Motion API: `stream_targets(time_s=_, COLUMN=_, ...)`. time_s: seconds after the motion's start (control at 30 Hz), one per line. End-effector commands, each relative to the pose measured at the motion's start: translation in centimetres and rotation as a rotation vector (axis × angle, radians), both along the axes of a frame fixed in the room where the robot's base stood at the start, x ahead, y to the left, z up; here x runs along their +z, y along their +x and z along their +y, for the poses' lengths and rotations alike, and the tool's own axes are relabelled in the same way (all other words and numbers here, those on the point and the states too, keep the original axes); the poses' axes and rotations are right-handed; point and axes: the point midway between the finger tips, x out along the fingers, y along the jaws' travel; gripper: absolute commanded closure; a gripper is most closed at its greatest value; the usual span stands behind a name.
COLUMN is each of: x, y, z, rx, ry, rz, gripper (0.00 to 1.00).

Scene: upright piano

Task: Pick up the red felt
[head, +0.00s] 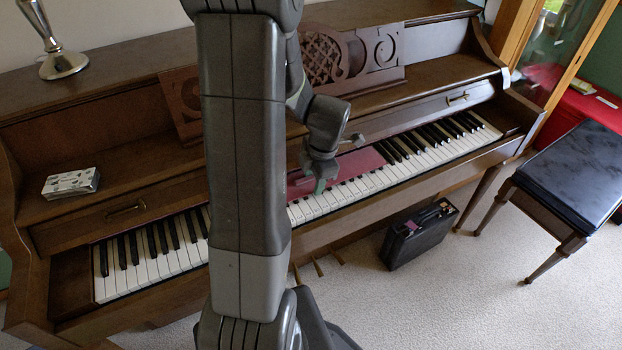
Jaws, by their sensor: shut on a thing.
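The red felt (361,162) is a dark red strip lying along the back of the piano keys, right of my arm. Its left part shows between my arm and my gripper, and some of it is hidden behind them. My gripper (320,184) points down at the front edge of the felt, over the white keys. It is shut on the felt, though the fingertips are small and the grip itself is hard to make out. The felt still appears to rest on or just above the keys; I cannot tell which.
The piano keyboard (455,134) stretches to both sides. A carved music stand (352,58) rises behind. A silver lamp base (63,64) and a patterned box (71,183) sit at left. A black case (420,234) stands on the carpet. A black-topped bench (575,170) is at right.

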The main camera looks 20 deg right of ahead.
Motion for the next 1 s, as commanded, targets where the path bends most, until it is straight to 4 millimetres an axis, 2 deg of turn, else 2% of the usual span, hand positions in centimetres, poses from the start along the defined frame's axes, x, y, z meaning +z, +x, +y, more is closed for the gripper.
stream_targets(time_s=0.17, x=0.3, y=0.0, z=0.0, rx=0.000, ry=0.000, rz=0.000, gripper=0.77)
stream_targets(time_s=0.33, x=1.8, y=0.0, z=0.0, rx=0.000, ry=-0.002, rz=-0.003, gripper=0.77)
stream_targets(time_s=0.47, x=1.5, y=-2.7, z=-0.3, rx=-0.005, ry=0.000, rz=-0.001, gripper=0.77)
stream_targets(time_s=0.8, x=1.4, y=-11.8, z=-1.0, rx=-0.007, ry=0.000, rz=0.000, gripper=0.77)
stream_targets(time_s=1.0, x=1.5, y=-15.5, z=-1.2, rx=-0.005, ry=0.000, rz=0.000, gripper=0.77)
